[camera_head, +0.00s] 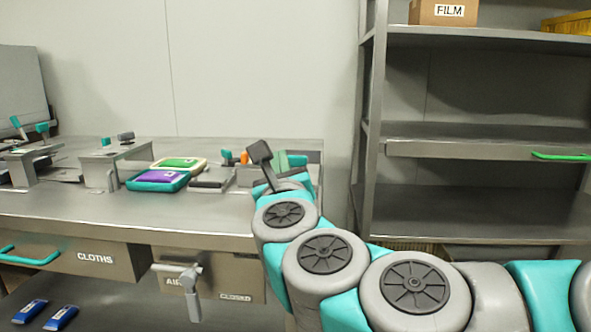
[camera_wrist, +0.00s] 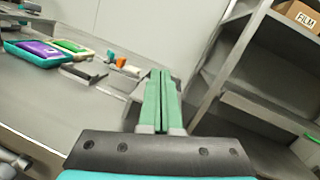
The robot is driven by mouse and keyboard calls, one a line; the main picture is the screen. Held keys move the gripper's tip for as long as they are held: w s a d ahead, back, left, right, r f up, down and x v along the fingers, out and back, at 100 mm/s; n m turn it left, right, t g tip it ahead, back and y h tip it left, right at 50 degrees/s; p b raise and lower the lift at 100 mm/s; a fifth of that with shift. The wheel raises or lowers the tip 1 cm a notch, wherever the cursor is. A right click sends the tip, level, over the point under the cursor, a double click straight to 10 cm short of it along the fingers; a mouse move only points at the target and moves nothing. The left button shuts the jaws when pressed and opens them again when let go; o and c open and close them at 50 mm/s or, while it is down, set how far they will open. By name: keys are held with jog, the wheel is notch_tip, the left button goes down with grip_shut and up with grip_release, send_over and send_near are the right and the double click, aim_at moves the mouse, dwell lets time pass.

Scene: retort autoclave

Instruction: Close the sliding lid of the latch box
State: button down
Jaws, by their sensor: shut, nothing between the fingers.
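My gripper (camera_wrist: 160,74) is shut and empty, its two green fingers side by side in the wrist view. In the head view its green fingers (camera_head: 281,161) show above the bench's right end, partly behind my own wrist. A low grey metal box (camera_head: 246,177) stands at this end of the bench, partly hidden by my arm. It also shows in the wrist view (camera_wrist: 122,82), just left of the fingers. It may be the latch box, but I cannot make out its lid or how far it is open. I cannot tell whether the fingers touch it.
Grey fixtures with teal handles (camera_head: 42,128) stand at the left. A steel shelf rack (camera_head: 480,140) rises at the right. The bench's front left is clear.

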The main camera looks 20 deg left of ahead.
aim_at(297, 161)
jog(key=f+m+h, duration=0.2)
jog(key=f+m, duration=0.1)
jog(key=f+m+h, duration=0.1)
jog(key=f+m, duration=0.1)
jog(key=shift+w+d, duration=0.35)
jog(key=shift+w, duration=0.05)
jog(key=shift+w+d+f+m+h, duration=0.1)
jog(key=shift+f+m+h, duration=0.1)
jog(key=shift+m+h, duration=0.15)
jog(key=shift+w+h, duration=0.2)
jog(key=shift+h, duration=0.05)
jog(key=x, duration=1.3)
jog(key=shift+w+f+p, duration=0.2)
jog(key=shift+p, duration=0.1)
jog(key=shift+a, duration=0.25)
